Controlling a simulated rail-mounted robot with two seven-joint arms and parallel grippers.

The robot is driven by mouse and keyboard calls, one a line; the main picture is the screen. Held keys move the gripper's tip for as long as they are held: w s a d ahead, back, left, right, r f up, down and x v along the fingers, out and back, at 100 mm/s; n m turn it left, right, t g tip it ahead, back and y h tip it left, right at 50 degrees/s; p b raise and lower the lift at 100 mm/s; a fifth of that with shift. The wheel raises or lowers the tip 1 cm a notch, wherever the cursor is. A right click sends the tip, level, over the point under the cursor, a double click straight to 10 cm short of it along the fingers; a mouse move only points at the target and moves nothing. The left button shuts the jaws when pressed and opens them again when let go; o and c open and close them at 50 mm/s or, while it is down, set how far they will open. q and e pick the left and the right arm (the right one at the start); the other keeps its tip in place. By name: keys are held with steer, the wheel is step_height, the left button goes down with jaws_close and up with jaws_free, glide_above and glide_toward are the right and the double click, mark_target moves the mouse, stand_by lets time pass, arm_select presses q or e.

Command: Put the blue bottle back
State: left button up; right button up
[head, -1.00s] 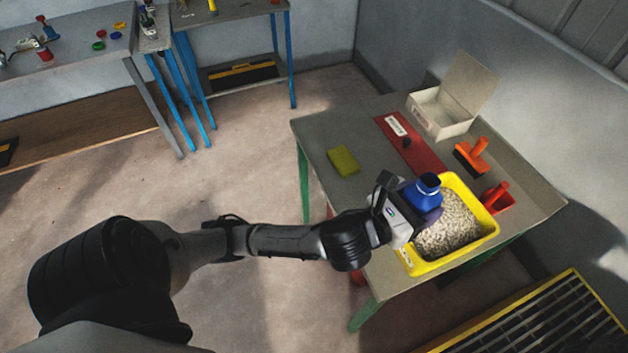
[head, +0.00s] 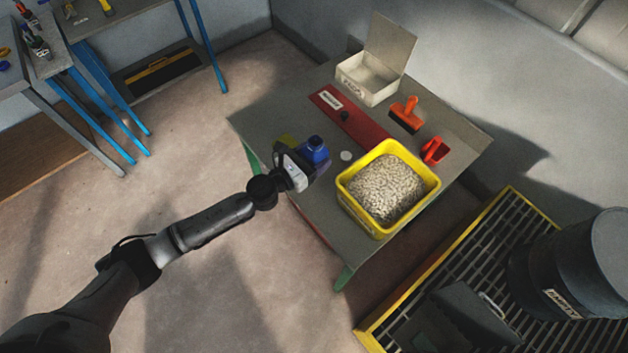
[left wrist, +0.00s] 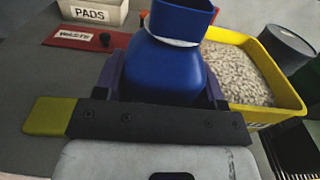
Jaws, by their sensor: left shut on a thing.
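The blue bottle (head: 317,151) is held by my left gripper (head: 305,163), beside the yellow tub, over the near-left part of the grey table (head: 270,115). In the left wrist view the blue bottle (left wrist: 165,68) stands roughly upright between the two purple fingers of my left gripper (left wrist: 163,85). Its open-looking neck has a pale ring below it. Its base is hidden by the gripper, so I cannot tell whether it touches the table. My right gripper is not in view.
A yellow tub (head: 432,184) of pale granules stands to the right. A small white disc (head: 346,155) lies between tub and bottle. A yellow-green pad (left wrist: 45,115) lies left of the gripper. A red panel (head: 350,118), open white box (head: 366,80), orange brush (head: 405,114) and red scoop (head: 434,151) lie behind.

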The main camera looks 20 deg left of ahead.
arm_select(q)
step_height(320, 180, down, 7)
steer(key=b, duration=0.4)
steer(key=shift+f, duration=0.2)
step_height(320, 180, down, 3)
steer(key=shift+b, duration=1.1)
steer(key=shift+f, duration=0.15)
steer(key=shift+a, duration=0.1)
steer(key=shift+f+b, duration=0.2)
steer(key=shift+b, duration=0.1)
steer(key=o, duration=1)
steer(key=shift+r, duration=0.1)
